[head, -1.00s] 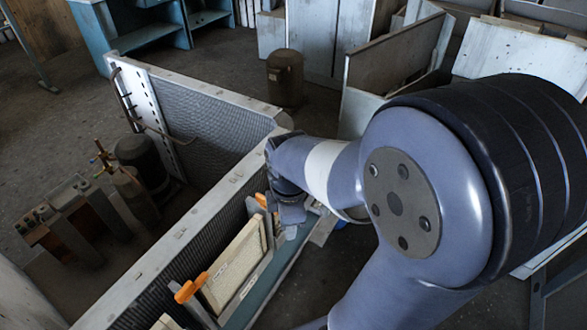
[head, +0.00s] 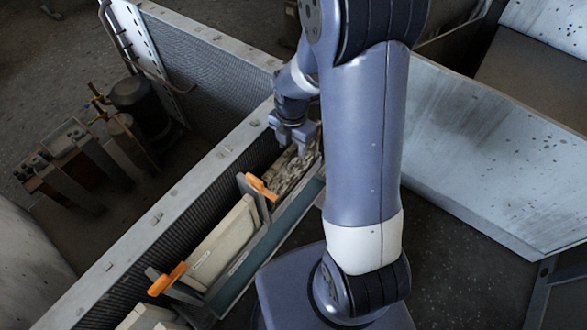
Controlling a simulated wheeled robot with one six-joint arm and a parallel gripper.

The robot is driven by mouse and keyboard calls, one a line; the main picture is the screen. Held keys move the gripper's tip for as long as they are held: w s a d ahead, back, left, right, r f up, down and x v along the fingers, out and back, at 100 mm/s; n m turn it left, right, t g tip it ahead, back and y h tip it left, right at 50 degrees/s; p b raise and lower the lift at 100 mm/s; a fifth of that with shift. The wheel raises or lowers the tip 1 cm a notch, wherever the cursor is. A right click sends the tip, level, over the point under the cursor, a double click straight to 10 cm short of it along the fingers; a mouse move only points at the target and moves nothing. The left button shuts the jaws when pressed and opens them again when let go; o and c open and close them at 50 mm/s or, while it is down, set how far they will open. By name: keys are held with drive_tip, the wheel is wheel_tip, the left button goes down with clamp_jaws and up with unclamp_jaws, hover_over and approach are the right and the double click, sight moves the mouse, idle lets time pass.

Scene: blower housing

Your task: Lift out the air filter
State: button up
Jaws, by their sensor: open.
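My gripper (head: 293,138) is open, pointing down, in the upper middle of the head view. It is over the far end of a narrow slot in the blower housing (head: 140,235). Just below it is a mottled grey-brown panel (head: 293,172), which looks like a dirty air filter; its far end is partly hidden by my gripper and arm. I cannot tell whether the fingertips touch it. Nearer in the same slot stands a cream panel (head: 222,242). Orange-tipped clips (head: 261,187) (head: 167,279) stand at its two ends.
Another pale panel (head: 142,318) shows at the bottom edge. A perforated metal wall (head: 215,75) and a dark cylinder (head: 140,103) with pipes lie left of the slot. A large pale sheet-metal box (head: 480,150) stands on the right. Dark floor (head: 455,270) is open at lower right.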

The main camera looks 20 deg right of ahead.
sight(293, 158)
drive_tip(key=shift+s+f+p, duration=0.15)
drive_tip(key=shift+f+p, duration=0.25)
drive_tip(key=shift+f, duration=2.3)
clamp_jaws()
